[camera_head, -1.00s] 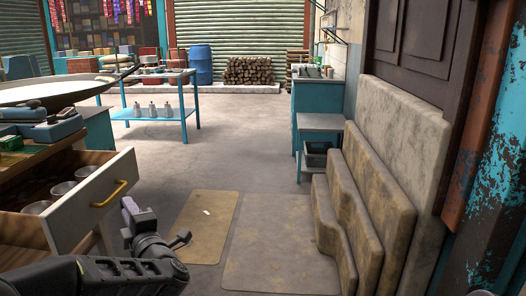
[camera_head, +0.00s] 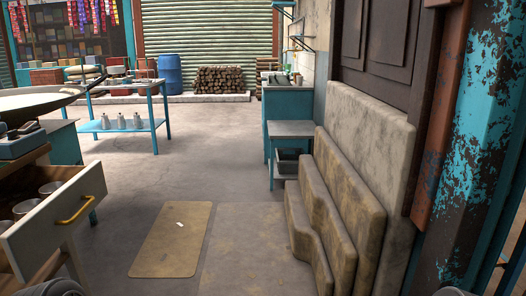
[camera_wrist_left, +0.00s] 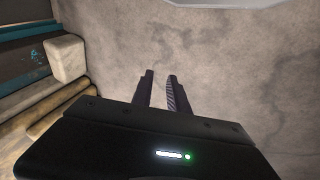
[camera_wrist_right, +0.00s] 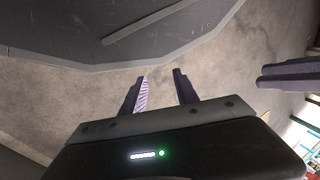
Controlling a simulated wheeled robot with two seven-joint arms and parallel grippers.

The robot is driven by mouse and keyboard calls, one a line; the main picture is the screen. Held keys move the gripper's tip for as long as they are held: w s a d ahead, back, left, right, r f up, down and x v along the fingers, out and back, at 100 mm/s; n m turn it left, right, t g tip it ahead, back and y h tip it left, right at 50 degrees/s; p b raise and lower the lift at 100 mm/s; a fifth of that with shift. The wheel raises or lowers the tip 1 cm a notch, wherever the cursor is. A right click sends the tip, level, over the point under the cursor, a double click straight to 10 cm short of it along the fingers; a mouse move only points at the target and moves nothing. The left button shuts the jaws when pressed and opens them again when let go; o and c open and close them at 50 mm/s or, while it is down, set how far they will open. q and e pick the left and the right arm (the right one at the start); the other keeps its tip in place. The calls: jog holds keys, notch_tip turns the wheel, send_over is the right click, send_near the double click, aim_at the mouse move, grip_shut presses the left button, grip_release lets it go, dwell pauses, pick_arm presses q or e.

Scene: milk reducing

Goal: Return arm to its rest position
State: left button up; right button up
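In the left wrist view my left gripper (camera_wrist_left: 161,75) has two dark fingers with a narrow gap and nothing between them, above bare concrete floor. In the right wrist view my right gripper (camera_wrist_right: 160,74) has its fingers apart and empty, also over floor. Two purple-grey finger-like prongs (camera_wrist_right: 288,75) reach in from the right edge of that view; I cannot tell for sure whose they are. In the head view neither gripper shows; only small dark parts of my arms show at the bottom left and bottom right edges.
An open drawer (camera_head: 62,218) with metal bowls (camera_head: 50,188) juts out at left. Thick padded slabs (camera_head: 340,215) lean on the right wall. A flat mat (camera_head: 170,240) lies on the floor. A blue-legged table (camera_head: 120,127) stands farther back. The middle floor is clear.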

pick_arm(q)
jog(key=s+d+f+g, duration=0.2)
jog(key=s+f, duration=0.2)
jog(key=s, duration=0.4)
notch_tip(320, 180, up, 27)
jog(key=s+p, duration=0.1)
jog(key=p, duration=2.6)
jog(key=shift+d+r+h, duration=0.2)
jog(key=shift+d+h, duration=0.15)
jog(key=shift+h, duration=0.05)
jog(key=shift+a, duration=0.1)
